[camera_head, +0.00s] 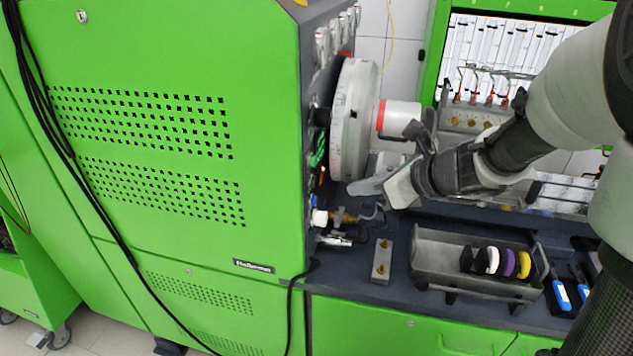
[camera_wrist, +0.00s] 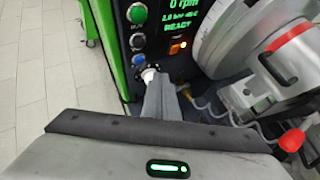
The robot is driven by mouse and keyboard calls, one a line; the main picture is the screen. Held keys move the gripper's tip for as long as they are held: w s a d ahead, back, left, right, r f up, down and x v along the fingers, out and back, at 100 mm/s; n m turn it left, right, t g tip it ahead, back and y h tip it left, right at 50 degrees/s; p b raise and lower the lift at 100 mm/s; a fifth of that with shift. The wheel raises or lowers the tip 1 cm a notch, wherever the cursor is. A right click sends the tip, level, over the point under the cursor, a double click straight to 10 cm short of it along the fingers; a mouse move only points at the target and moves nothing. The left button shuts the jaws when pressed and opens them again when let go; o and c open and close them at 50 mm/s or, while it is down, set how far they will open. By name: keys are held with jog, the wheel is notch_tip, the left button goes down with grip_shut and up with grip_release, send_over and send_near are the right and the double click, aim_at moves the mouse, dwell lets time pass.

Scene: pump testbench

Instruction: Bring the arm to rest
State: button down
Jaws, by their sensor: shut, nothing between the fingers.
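My arm (camera_head: 515,150) reaches in from the right in the head view. My gripper (camera_head: 366,187) is at its left end, in front of the pump's round disc, and points left towards the green cabinet's side. In the wrist view my gripper (camera_wrist: 152,78) is shut and holds nothing. Its fingertips overlap a white-tipped black fitting (camera_wrist: 148,73) below the panel buttons; I cannot tell whether they touch it.
The large green cabinet (camera_head: 180,210) stands at left. The grey disc (camera_head: 354,120) is close behind my gripper. A grey tray (camera_head: 455,279) with several coloured rings stands on the dark bench, beside a metal block (camera_head: 382,262). The panel display (camera_wrist: 184,14) reads "READY".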

jog(key=s+a+r+n+g+h+p, duration=0.1)
jog(key=s+r+n+p, duration=0.1)
jog(key=s+r+n, duration=0.35)
jog(key=s+r+n+g+h+p, duration=0.1)
jog(key=s+r+n+g+p, duration=0.15)
jog(key=s+n, duration=0.5)
jog(key=s+d+r+n+t+h+p, duration=0.2)
jog(key=s+d+r+n+h, duration=0.3)
jog(key=s+d+n, duration=0.4)
jog(key=n+h, duration=0.1)
jog(key=n, duration=0.3)
jog(key=shift+s+d, duration=0.2)
jog(key=shift+s, duration=0.2)
